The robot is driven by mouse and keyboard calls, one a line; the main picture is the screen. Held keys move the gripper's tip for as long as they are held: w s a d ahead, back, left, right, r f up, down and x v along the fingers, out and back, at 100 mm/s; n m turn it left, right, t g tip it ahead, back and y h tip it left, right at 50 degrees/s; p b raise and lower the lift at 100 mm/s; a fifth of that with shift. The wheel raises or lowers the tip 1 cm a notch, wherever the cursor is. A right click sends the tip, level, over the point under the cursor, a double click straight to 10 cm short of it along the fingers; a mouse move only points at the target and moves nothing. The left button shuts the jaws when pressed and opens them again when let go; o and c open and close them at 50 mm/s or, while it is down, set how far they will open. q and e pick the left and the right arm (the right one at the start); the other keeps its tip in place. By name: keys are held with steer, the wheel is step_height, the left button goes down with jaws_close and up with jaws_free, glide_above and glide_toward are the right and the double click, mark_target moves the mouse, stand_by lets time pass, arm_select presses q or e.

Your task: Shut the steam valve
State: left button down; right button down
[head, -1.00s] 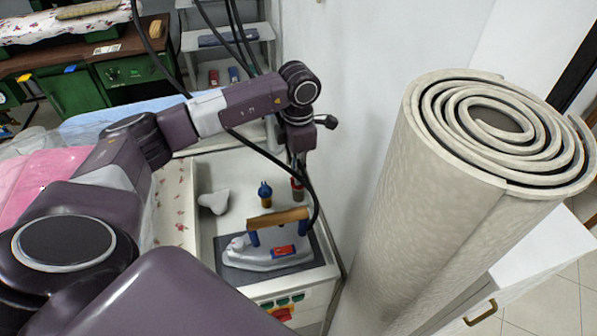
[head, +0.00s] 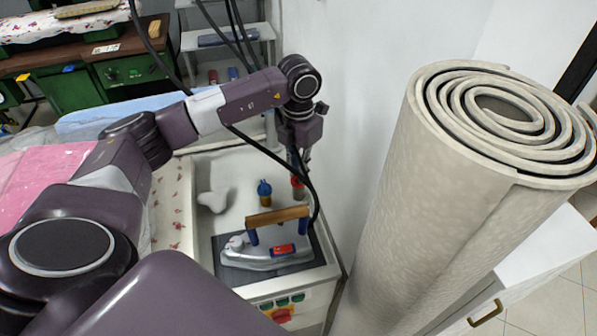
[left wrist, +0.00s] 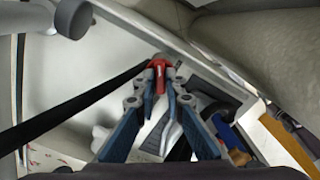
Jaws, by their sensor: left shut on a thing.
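The steam valve is a small red piece (head: 298,188) at the back right of the ironing station, beside the white wall. In the left wrist view the red valve handle (left wrist: 159,68) sits between my fingertips. My left gripper (head: 301,168) reaches down onto it from above and is shut on it. The gripper also fills the middle of the left wrist view (left wrist: 160,88). The lower part of the valve is mostly hidden. My right gripper is not in view.
A steam iron (head: 268,252) with a wooden handle rests on a dark plate just in front of the valve. A blue-and-brass fitting (head: 264,192) stands to the left. A large rolled carpet (head: 440,210) stands close on the right. A black hose hangs past my wrist.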

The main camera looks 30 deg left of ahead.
arm_select(q)
steer(key=n, duration=0.5)
steer(key=shift+n+b, duration=0.3)
steer(key=shift+b, duration=0.1)
steer(key=n, duration=0.5)
steer(key=shift+r+n, duration=0.1)
steer(key=shift+n, duration=0.3)
steer(key=shift+w, duration=0.1)
steer(key=c, duration=2)
jaws_free()
step_height(320, 180, up, 12)
